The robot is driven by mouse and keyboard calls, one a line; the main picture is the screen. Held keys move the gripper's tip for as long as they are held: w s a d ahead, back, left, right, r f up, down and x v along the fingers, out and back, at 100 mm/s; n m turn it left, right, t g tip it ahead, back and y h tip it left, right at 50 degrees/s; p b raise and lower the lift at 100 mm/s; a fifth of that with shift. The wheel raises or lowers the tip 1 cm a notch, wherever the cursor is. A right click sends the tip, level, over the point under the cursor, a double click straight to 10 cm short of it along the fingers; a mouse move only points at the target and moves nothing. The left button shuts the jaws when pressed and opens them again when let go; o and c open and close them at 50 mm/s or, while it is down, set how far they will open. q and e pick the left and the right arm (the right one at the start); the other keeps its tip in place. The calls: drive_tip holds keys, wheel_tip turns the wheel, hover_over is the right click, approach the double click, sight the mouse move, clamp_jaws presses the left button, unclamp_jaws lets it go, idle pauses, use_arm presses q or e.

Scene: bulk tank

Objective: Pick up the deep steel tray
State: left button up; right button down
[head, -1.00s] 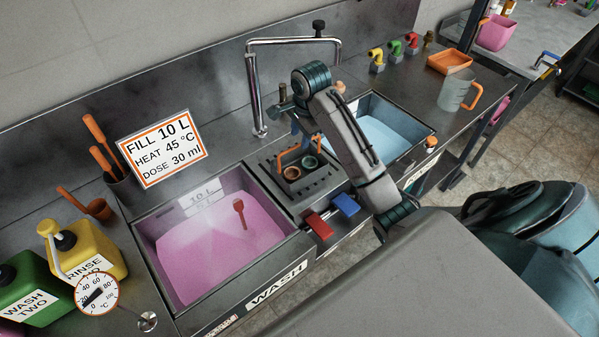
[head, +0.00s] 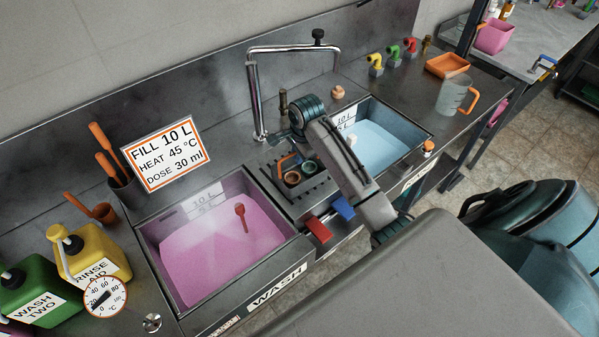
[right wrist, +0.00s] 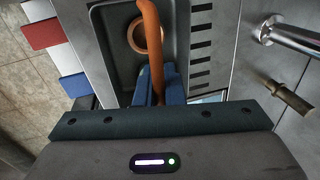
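The deep steel tray (right wrist: 110,70) is a dark grey tray with an orange handle arching over it, and a copper-rimmed cup (right wrist: 147,36) is inside. In the head view the tray (head: 303,190) sits on the ribbed deck between the two sinks, partly hidden by my right arm. My right gripper (right wrist: 158,90) is over the tray, with blue fingers on both sides of the orange handle (right wrist: 152,40). Whether the fingers press on the handle cannot be made out. In the head view the fingers are hidden behind the wrist. My left gripper is not in view.
The wash sink (head: 290,249) with pink liquid is left of the tray; a sink with blue liquid (head: 378,145) is right. A tall tap (head: 254,95) stands behind. Red (head: 319,229) and blue (head: 343,208) blocks are at the front edge. A clear jug (head: 452,96) stands far right.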

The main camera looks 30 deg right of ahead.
idle(0.4)
drive_tip(key=s+a+r+p, duration=0.1)
drive_tip(key=s+a+r, duration=0.4)
drive_tip(key=s+a, duration=0.5)
drive_tip(key=shift+s+a, duration=0.4)
drive_tip(key=shift+a, duration=0.45)
drive_tip(key=shift+r, duration=0.1)
